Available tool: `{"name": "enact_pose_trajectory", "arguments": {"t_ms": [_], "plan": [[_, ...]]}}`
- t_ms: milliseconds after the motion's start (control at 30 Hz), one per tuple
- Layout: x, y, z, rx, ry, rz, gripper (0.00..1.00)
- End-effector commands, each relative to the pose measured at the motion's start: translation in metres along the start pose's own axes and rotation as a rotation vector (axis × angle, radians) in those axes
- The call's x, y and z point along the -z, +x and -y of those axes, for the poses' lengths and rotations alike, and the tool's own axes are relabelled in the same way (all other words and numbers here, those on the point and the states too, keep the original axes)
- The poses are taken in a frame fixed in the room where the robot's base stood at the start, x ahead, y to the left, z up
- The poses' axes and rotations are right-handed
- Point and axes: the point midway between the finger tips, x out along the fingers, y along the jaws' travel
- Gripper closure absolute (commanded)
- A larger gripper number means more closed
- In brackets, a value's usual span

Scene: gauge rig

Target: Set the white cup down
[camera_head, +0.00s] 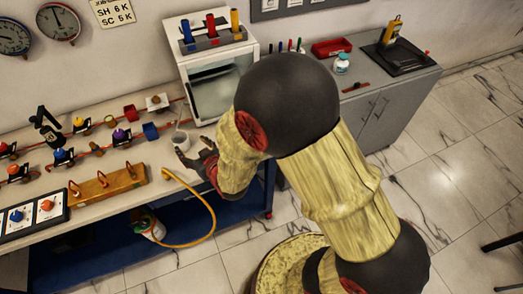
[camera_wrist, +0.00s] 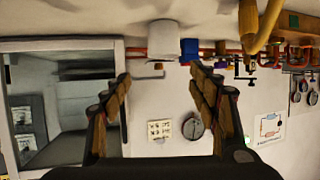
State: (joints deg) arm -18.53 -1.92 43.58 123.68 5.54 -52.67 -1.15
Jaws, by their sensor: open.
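The white cup (camera_head: 181,141) stands upright on the bench top, just in front of the white cabinet. My gripper (camera_head: 191,149) is beside it at the bench's near right edge, with its fingers spread. In the wrist view, which is upside down, the white cup (camera_wrist: 161,40) shows beyond the gap between the open fingertips (camera_wrist: 160,74). The fingers appear apart from the cup. My wrist hides part of the bench right of the cup in the head view.
A blue block-like container (camera_head: 150,131) is left of the cup, close by. A wooden board with red clamps (camera_head: 104,187) and a yellow hose (camera_head: 209,208) lie nearer. The glass-fronted white cabinet (camera_head: 212,95) stands behind. Red pipes with valves fill the bench's left.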

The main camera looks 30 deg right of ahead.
Motion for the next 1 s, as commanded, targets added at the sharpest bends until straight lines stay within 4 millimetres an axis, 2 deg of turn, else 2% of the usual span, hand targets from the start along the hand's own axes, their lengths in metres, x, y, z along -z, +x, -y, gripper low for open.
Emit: {"name": "enact_pose_trajectory", "arguments": {"t_ms": [33,167,267,433,567,700,800,900,1000], "plan": [[0.019,-0.005,-0.007,-0.009,0.009,0.012,0.4],[0.054,-0.031,-0.028,-0.031,0.034,0.109,0.4],[0.076,-0.064,-0.044,-0.049,0.051,0.192,0.4],[0.101,-0.139,-0.069,-0.084,0.079,0.333,0.4],[0.107,-0.209,-0.083,-0.115,0.101,0.443,0.4],[0.101,-0.284,-0.09,-0.148,0.128,0.552,0.4],[0.093,-0.325,-0.091,-0.167,0.143,0.612,0.4],[0.087,-0.351,-0.09,-0.179,0.153,0.652,0.4],[0.083,-0.364,-0.089,-0.184,0.158,0.674,0.4]]}}
